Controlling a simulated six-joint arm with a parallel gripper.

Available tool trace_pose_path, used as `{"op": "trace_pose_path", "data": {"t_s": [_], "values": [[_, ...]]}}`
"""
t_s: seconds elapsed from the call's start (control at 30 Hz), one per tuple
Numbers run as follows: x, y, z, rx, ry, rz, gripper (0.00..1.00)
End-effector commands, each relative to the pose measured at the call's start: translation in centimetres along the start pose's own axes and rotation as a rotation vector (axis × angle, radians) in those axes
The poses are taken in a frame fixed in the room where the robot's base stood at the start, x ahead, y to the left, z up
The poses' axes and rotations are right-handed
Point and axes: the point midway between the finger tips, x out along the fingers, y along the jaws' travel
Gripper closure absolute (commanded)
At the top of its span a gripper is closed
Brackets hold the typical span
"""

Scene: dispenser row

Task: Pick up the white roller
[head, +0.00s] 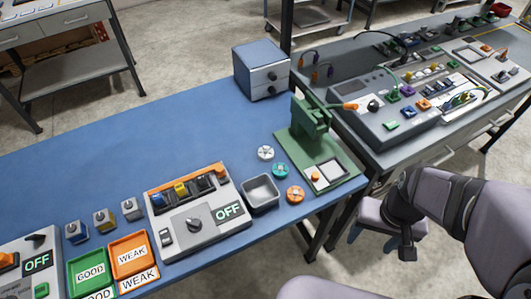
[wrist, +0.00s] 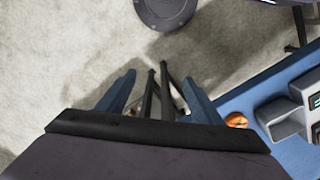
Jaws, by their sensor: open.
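The white roller (head: 266,153) lies on the blue table, in front of the blue-grey box and left of the green press. A teal roller (head: 280,170) and an orange roller (head: 295,194) lie in a loose line nearer the front edge. My gripper (wrist: 159,78) shows in the wrist view with two blue fingers apart and nothing between them, over the floor off the table. An orange round piece (wrist: 236,120) shows at the table edge there. The white roller is not visible in the wrist view. In the head view my arm is at the right, beyond the table's edge; its fingers cannot be made out.
The green press (head: 308,145) stands close right of the rollers. A grey bin (head: 260,194) and a switch panel (head: 197,212) reading OFF stand to their front left. The blue-grey box (head: 261,70) is behind. The blue table (head: 150,135) is clear at its back left.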

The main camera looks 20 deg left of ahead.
Motion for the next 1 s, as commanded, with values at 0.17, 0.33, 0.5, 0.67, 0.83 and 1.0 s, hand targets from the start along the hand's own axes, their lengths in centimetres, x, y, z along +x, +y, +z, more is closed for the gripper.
{"op": "trace_pose_path", "data": {"t_s": [0.17,0.33,0.5,0.67,0.83,1.0], "values": [[0.5,-1.1,-0.1,0.08,-0.016,-0.045,0.4],[1.6,-4.4,-0.6,0.319,-0.064,-0.178,0.4],[2.1,-9.3,-2.7,0.683,-0.157,-0.381,0.4],[1.7,-13.5,-6.3,1.045,-0.269,-0.586,0.4],[0.8,-16.4,-10.9,1.375,-0.396,-0.786,0.4],[0.4,-18.9,-14.6,1.597,-0.529,-0.956,0.4]]}}
